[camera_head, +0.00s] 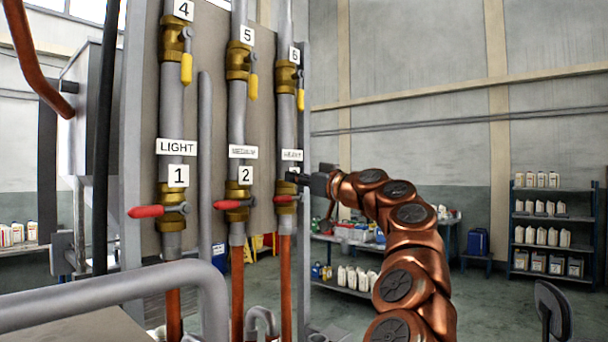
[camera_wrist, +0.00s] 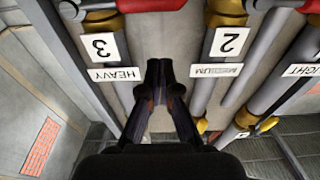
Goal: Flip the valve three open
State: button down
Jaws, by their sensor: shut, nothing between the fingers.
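Valve three is the brass valve on the rightmost pipe, below the HEAVY label (camera_head: 292,155). Its red handle (camera_head: 283,199) lies crosswise to the pipe in the head view. In the upside-down wrist view, its red handle (camera_wrist: 150,5) is at the top edge, beside the 3 plate (camera_wrist: 102,47). My gripper (camera_head: 291,177) is shut and empty. It is close to the pipe, just above the handle, and covers most of the 3 plate in the head view. In the wrist view, the shut fingertips (camera_wrist: 160,70) lie between the HEAVY and MEDIUM labels. I cannot tell whether they touch anything.
Valve 1 (camera_head: 171,207) and valve 2 (camera_head: 236,204) also have crosswise red handles. Valves 4, 5 and 6 above have yellow handles pointing down. A grey bent rail (camera_head: 120,291) crosses the lower left. Shelves with bottles (camera_head: 545,235) stand far right.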

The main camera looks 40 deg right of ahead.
aim_at(289, 199)
jog(key=p+x, duration=0.2)
jog(key=x, duration=0.2)
jog(key=shift+w, duration=0.1)
jog(key=f, duration=0.1)
jog(key=s+f, duration=0.1)
jog(key=f, duration=0.1)
jog(key=shift+d+f+p, duration=0.1)
jog(key=shift+f+p, duration=0.2)
jog(key=shift+p, duration=0.05)
jog(key=shift+f, duration=0.15)
dwell(0.5)
jog(key=shift+f, duration=0.15)
